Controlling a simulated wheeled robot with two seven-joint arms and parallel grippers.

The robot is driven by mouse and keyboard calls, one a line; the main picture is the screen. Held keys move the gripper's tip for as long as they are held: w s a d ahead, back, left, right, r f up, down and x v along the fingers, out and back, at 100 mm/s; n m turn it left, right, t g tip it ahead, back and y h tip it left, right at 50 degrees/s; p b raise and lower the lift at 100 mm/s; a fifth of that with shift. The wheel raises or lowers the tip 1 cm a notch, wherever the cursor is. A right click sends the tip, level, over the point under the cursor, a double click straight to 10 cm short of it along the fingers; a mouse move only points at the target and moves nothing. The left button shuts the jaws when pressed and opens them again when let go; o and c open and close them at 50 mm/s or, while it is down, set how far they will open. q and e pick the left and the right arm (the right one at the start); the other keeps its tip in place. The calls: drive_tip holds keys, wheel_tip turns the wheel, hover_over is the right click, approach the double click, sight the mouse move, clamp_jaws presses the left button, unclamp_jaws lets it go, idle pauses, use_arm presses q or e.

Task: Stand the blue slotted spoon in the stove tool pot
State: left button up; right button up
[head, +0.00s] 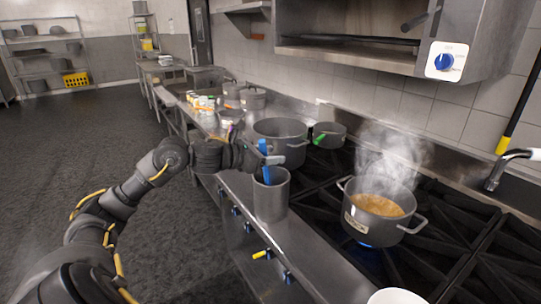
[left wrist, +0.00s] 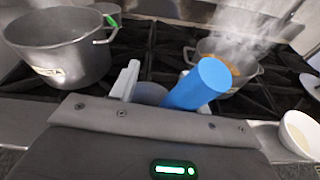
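The stove tool pot (head: 270,198) is a plain grey metal cylinder on the front edge of the stove. The blue slotted spoon (head: 265,172) is upright and slightly tilted, its lower end inside the pot and hidden by the wall. Its thick blue handle (left wrist: 200,85) also shows in the left wrist view. My left gripper (head: 268,160) is at the handle, just above the pot's rim. In the left wrist view its pale fingers (left wrist: 160,75) are apart, with a gap between the left finger and the handle; the handle partly covers the other finger. My right gripper is out of view.
A steaming pot of soup (head: 378,208) sits on a lit burner to the right. A large grey pot (head: 281,140) and a smaller pot with a green handle grip (head: 328,134) stand behind. A white bowl (head: 397,297) is at the front right.

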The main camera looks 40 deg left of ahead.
use_arm(q)
drive_tip(key=shift+s+a, duration=0.15)
drive_tip(key=shift+s, duration=0.1)
drive_tip(key=b+v, duration=0.5)
drive_tip(key=v, duration=0.5)
drive_tip(key=shift+s, duration=0.15)
